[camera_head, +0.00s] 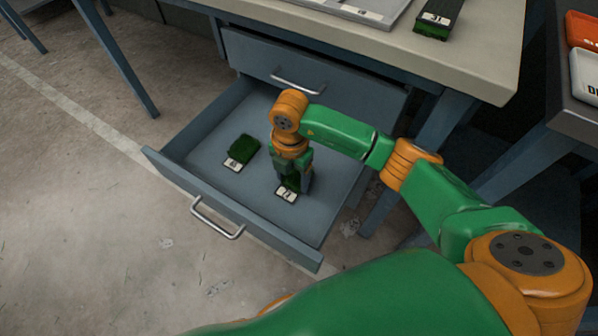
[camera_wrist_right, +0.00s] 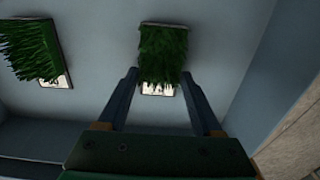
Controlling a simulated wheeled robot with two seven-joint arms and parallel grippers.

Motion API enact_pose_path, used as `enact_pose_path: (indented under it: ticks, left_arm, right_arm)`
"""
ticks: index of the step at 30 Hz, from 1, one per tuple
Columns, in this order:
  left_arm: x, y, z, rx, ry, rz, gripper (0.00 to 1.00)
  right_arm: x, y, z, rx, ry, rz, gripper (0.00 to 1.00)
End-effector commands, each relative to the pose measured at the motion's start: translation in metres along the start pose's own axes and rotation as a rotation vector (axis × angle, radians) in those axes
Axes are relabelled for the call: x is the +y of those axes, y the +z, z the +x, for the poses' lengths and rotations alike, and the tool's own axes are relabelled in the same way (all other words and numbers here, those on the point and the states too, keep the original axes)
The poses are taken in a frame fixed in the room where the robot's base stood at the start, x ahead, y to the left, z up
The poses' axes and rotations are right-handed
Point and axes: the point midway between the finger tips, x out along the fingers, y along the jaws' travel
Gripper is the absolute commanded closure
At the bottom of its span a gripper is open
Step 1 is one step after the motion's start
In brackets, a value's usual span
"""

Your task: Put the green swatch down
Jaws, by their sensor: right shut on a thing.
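My right gripper (camera_head: 291,184) reaches down into the open drawer (camera_head: 198,203) and is shut on a green swatch with a white label (camera_head: 287,194). In the right wrist view this green swatch (camera_wrist_right: 163,50) sits between the two fingers, close to the drawer floor; I cannot tell whether it touches it. A second green swatch (camera_head: 243,150) lies on the drawer floor to the left, its white label towards the front. It also shows at the left of the right wrist view (camera_wrist_right: 32,48). My left gripper is not in view.
The drawer walls stand close around the gripper, with bare floor between the swatches and the front wall. A closed drawer (camera_head: 300,75) is above. Another swatch (camera_head: 438,17) and a grey tray (camera_head: 345,8) are on the worktop (camera_head: 470,62). Orange and white items lie at right.

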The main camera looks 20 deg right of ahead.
Motion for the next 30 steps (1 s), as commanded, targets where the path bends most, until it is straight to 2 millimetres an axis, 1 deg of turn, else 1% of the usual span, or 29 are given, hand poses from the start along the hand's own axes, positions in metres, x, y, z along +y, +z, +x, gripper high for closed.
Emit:
enact_pose_path:
  ticks: [5, 6, 9, 17, 20, 23, 27, 30]
  left_arm:
    - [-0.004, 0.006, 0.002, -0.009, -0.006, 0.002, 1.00]
    - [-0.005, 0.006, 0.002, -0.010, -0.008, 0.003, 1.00]
    - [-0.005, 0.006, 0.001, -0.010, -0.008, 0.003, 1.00]
    - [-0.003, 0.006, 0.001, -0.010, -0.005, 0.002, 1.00]
    - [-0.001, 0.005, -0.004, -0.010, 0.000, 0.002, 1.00]
    - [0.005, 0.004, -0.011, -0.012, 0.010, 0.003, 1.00]
    - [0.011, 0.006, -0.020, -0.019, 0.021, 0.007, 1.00]
    - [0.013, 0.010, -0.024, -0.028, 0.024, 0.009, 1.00]
  right_arm:
    - [0.000, 0.000, 0.004, 0.000, 0.000, 0.000, 0.93]
    - [0.000, 0.000, 0.004, 0.000, 0.000, 0.000, 0.28]
    - [0.000, 0.001, 0.003, 0.000, 0.000, 0.000, 0.03]
    - [0.000, 0.001, 0.002, 0.000, 0.000, 0.000, 0.03]
    - [0.000, 0.001, -0.008, -0.002, 0.002, 0.000, 0.03]
    - [0.001, 0.002, -0.034, -0.004, 0.005, -0.002, 0.03]
    - [0.001, 0.001, -0.075, -0.004, 0.005, -0.001, 0.03]
    - [0.001, 0.001, -0.099, -0.003, 0.003, -0.002, 0.03]
